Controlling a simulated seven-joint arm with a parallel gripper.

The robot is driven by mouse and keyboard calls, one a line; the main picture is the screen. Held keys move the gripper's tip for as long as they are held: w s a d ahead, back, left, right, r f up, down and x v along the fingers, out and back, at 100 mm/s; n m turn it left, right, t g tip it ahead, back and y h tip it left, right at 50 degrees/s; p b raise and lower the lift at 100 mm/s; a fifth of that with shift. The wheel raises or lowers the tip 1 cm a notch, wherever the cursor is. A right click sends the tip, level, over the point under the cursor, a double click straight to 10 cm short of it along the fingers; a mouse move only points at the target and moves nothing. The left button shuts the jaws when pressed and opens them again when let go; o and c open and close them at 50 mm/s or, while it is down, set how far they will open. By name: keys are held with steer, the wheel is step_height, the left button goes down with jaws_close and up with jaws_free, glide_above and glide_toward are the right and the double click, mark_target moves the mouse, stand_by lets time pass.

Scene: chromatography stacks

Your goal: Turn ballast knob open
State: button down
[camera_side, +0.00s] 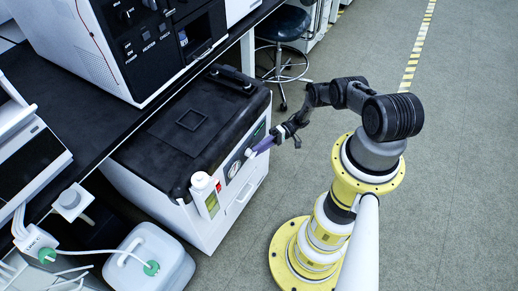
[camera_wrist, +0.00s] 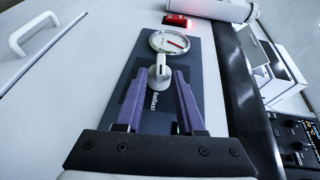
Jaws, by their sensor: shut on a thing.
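The ballast knob (camera_wrist: 159,79) is a small pale grey knob on a dark panel (camera_wrist: 126,88) marked "ballast". My gripper (camera_wrist: 164,72) has purple fingers, one on each side of the knob, and is shut on it. In the side view my gripper (camera_side: 262,146) reaches the front of a white pump cabinet with a black top (camera_side: 165,137). The knob's exact turn angle is hard to tell.
A round gauge with a red needle (camera_wrist: 169,41) is just beyond the knob, with a red switch (camera_wrist: 177,20) further on. A white handle (camera_wrist: 33,33) lies left. A white jug (camera_side: 150,262) stands beside the cabinet. The floor (camera_side: 445,170) at right is clear.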

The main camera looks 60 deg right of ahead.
steer(key=shift+w+a, duration=0.1)
stand_by(0.3)
steer(key=c, duration=0.9)
jaws_free()
steer(key=shift+s+d+r, duration=0.2)
steer(key=shift+d+r, duration=0.25)
steer(key=shift+r, duration=0.8)
steer(key=shift+s+d+r, duration=0.2)
steer(key=shift+d+r, duration=0.3)
steer(key=shift+r, duration=0.7)
steer(key=shift+s+d+r, duration=0.2)
steer(key=shift+d+r, duration=0.25)
steer(key=shift+r, duration=0.8)
